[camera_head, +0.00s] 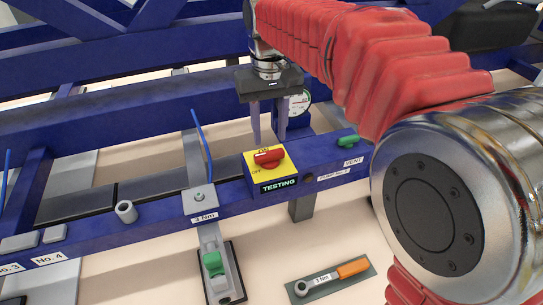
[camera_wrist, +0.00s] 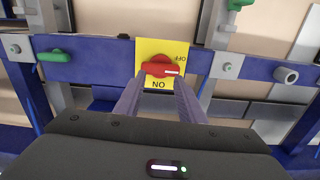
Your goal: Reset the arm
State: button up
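My gripper (camera_head: 269,142) points down above the yellow switch box (camera_head: 251,165) on the blue rail. Its two fingers are apart with nothing held between them. A red rotary knob (camera_head: 268,158) sits on the box top between ON and OFF lettering, and the box front reads TESTING. In the wrist view my gripper (camera_wrist: 159,84) reaches toward the red knob (camera_wrist: 160,70), with its fingertips near the knob's lower edge. Whether the fingers touch the knob cannot be told. My red-sleeved arm crosses the upper right of the head view.
A green vent handle (camera_head: 347,142) and a pressure gauge (camera_head: 299,102) are close right of the box. A blue hose (camera_head: 202,135) rises at left. A green-handled valve (camera_head: 213,264) and an orange-handled 3 Nm wrench (camera_head: 335,275) lie below. Blue beams run behind the gripper.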

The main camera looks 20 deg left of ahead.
jog(key=shift+w, duration=0.1)
dwell(0.3)
jog(key=s+d+r+m+t, duration=0.1)
jog(key=s+d+m, duration=0.15)
jog(key=d, duration=0.65)
jog(key=s+d+r+m+t, duration=0.15)
jog(key=s+d, duration=0.25)
jog(key=d, duration=0.5)
jog(key=s+d+f+m+t, duration=0.2)
jog(key=s+d+f, duration=0.4)
jog(key=s+d, duration=0.5)
jog(key=shift+d+f+t, duration=0.3)
jog(key=shift+d+t, duration=0.25)
jog(key=shift+d, duration=0.1)
dwell(0.9)
